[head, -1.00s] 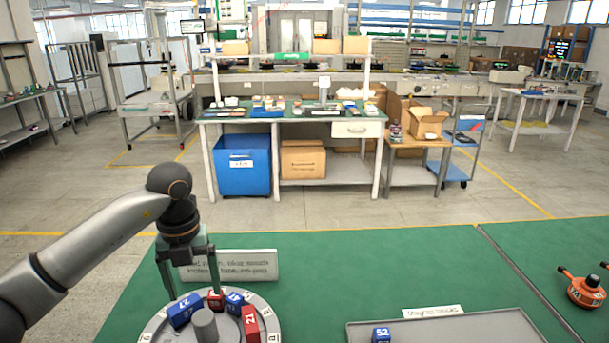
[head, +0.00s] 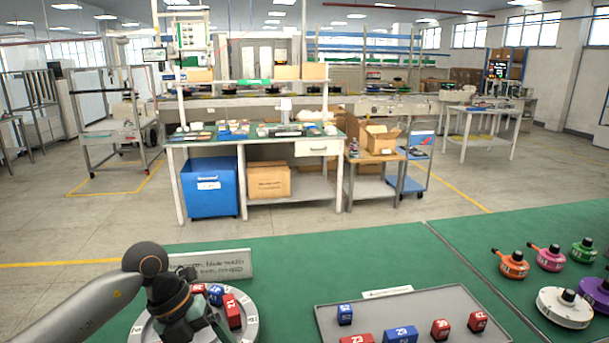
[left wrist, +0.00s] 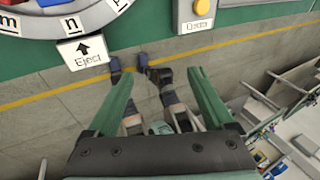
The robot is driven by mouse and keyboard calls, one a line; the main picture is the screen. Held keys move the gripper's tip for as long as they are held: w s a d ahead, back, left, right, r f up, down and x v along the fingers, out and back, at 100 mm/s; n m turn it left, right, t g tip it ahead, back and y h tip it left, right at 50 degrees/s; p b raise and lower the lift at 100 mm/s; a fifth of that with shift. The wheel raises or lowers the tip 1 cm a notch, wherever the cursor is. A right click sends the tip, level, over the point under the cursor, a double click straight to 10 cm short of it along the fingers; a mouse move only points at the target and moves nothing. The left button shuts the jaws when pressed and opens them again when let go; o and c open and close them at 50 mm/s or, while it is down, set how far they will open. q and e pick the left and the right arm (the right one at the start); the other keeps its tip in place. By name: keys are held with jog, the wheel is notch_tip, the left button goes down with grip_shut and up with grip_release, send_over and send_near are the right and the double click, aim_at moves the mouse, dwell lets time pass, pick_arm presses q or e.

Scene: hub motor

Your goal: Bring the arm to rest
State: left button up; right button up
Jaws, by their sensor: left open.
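My left gripper (head: 205,328) is low at the lower left of the head view, in front of the round grey hub (head: 252,318) and partly covering it. In the left wrist view its two green fingers (left wrist: 160,85) are spread with nothing between them. Several red and blue numbered blocks sit on the hub, among them a red block (head: 232,310) and a blue block (head: 215,294). Whether the gripper touches the hub is hidden. My right gripper is in neither view.
A grey tray (head: 330,318) holds several red and blue blocks. Coloured motors, including an orange one (head: 513,264), stand at right. The wrist view shows an "Eject" sign (left wrist: 83,52) and yellow button (left wrist: 197,27) by the table edge, then floor. Green mat is bare between hub and tray.

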pick_arm(q)
jog(key=s+d+r+n+t+h, duration=0.1)
jog(key=s+d+r+h, duration=0.15)
jog(key=d+h, duration=0.5)
jog(key=s+d+r+n+h, duration=0.1)
jog(key=s+d+n+h, duration=0.1)
jog(key=s+d+h, duration=0.5)
jog(key=w+a+f+n+t+y, duration=0.25)
jog(key=f+n+t+y, duration=0.2)
jog(key=n, duration=0.35)
jog(key=w+a+f+n+t+y+p, duration=0.1)
jog(key=a+f+n+t+y, duration=0.3)
jog(key=n+t, duration=0.3)
jog(key=w+a+f+n+t+y, duration=0.2)
jog(key=a+f+n+t+y, duration=0.25)
jog(key=n, duration=0.45)
jog(key=s+a+f+n+g+y, duration=0.2)
jog(key=s+f+g, duration=0.1)
jog(key=s+f, duration=0.4)
jog(key=s+a+f+n+g+y, duration=0.2)
jog(key=s+a+f+n+g, duration=0.1)
jog(key=s+f, duration=0.4)
jog(key=shift+s+f+g, duration=0.4)
jog(key=shift+s, duration=0.05)
